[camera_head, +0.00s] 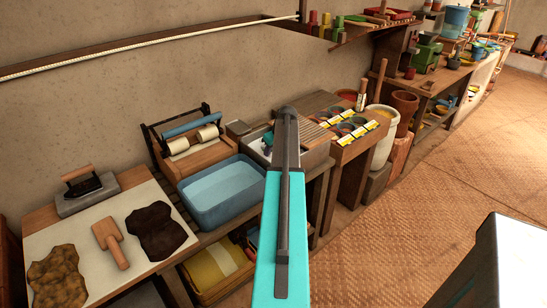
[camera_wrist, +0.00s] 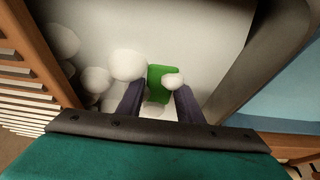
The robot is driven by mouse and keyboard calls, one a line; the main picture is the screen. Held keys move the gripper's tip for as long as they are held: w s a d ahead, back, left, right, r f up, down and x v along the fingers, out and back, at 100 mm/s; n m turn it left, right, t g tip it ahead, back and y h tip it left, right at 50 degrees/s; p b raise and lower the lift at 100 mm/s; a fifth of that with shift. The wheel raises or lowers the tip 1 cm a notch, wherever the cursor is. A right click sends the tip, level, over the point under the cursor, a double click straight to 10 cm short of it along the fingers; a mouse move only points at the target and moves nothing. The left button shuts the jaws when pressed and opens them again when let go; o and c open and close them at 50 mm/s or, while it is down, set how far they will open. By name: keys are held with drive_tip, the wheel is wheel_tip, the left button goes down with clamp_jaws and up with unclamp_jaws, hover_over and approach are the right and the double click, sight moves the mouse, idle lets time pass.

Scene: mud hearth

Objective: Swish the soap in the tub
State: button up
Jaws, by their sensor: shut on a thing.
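A green bar of soap (camera_wrist: 161,76) is between the two dark fingers of my gripper (camera_wrist: 160,92) in the wrist view. The gripper is shut on it. The soap is inside a pale grey tub (camera_wrist: 205,40), with white round suds (camera_wrist: 128,64) around it and one partly over its right edge. In the head view the grey tub (camera_head: 318,158) stands against the wall, and my arm hides much of it. The soap cannot be made out there.
A blue basin (camera_head: 222,192) stands left of the tub, and a slatted wooden board (camera_head: 318,112) is on its right. The woven floor (camera_head: 440,180) is open at right.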

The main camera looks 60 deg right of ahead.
drive_tip(key=shift+w+d, duration=0.25)
drive_tip(key=shift+w, duration=0.5)
drive_tip(key=shift+w+d, duration=0.3)
drive_tip(key=shift+w, duration=0.4)
drive_tip(key=shift+w+d, duration=0.25)
drive_tip(key=shift+w, duration=0.5)
drive_tip(key=shift+s+a, duration=0.3)
drive_tip(key=shift+s, duration=0.5)
drive_tip(key=shift+s+a, duration=0.25)
drive_tip(key=shift+s, duration=0.55)
drive_tip(key=shift+s+a, duration=0.3)
drive_tip(key=shift+s, duration=0.5)
drive_tip(key=shift+r, duration=0.15)
wheel_tip(320, 180, up, 17)
drive_tip(key=p, duration=0.7)
